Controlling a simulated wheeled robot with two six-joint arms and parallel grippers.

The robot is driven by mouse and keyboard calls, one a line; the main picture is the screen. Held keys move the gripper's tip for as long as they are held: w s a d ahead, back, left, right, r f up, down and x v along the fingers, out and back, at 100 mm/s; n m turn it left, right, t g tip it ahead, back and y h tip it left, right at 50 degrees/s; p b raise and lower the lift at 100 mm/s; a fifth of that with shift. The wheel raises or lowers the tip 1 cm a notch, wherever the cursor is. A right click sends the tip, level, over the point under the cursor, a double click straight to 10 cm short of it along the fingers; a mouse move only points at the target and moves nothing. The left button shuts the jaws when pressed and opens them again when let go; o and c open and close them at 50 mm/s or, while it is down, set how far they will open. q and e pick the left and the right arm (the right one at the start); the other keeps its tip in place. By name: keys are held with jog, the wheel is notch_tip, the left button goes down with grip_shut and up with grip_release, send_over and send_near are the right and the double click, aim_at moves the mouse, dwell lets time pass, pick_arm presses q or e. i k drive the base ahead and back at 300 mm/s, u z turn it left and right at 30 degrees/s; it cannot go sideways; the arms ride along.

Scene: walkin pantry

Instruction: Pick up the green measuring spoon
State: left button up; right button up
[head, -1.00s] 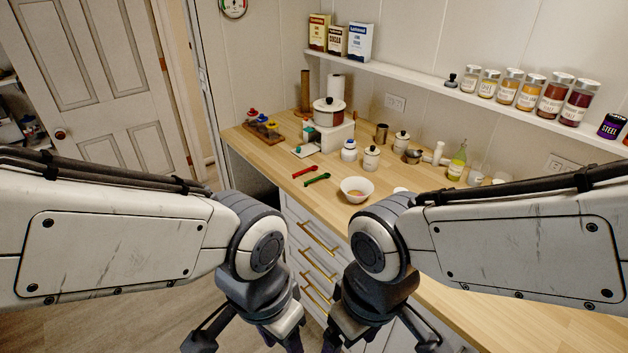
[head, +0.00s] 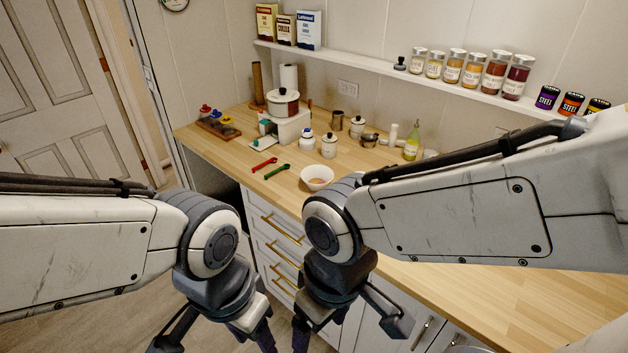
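The green measuring spoon (head: 278,171) lies on the wooden counter (head: 221,152), between a red measuring spoon (head: 264,164) and a white bowl (head: 317,178). My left gripper (head: 215,342) hangs low in front of the drawers, well below and apart from the spoon. My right gripper (head: 352,335) also hangs low in front of the cabinets, away from the spoon. Both grippers point down, and their fingertips are cut off or hard to make out at the bottom of the head view. Neither gripper touches the spoon.
Behind the spoons stand a white scale with a pot (head: 283,103), lidded jars (head: 329,145) and a green bottle (head: 411,143). A shelf (head: 380,76) with jars and boxes runs above. White drawers (head: 274,243) fill the counter's front. The counter's right part is clear.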

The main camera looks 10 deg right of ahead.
aim_at(287, 166)
jog(key=u, duration=1.2)
jog(key=i, duration=2.15)
jog(key=z, duration=1.2)
